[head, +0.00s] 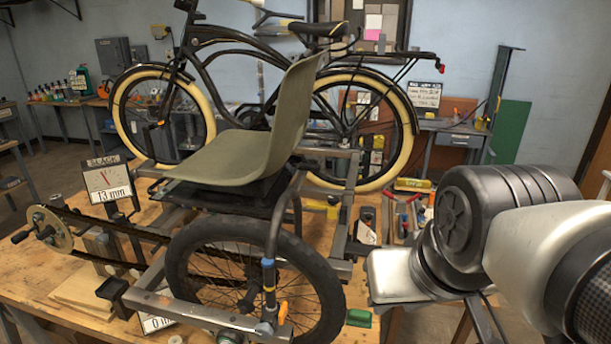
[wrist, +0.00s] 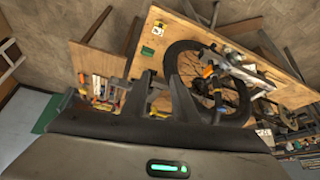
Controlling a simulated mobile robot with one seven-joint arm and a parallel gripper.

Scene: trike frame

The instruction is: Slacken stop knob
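The trike frame stands on a wooden bench, its dark wheel (head: 255,280) at the front; the wheel also shows in the wrist view (wrist: 238,100). A small black knob (head: 247,300) sits near the hub, and an orange lever (head: 283,312) and a blue clamp (head: 268,271) are close by. I cannot tell which part is the stop knob.
A grey-green seat (head: 250,135) rises above the wheel. A black bicycle (head: 260,80) with cream tyres stands behind. A chain with a crank (head: 48,230) runs along the left. A small green block (head: 359,318) is at the right edge of the bench (head: 70,285).

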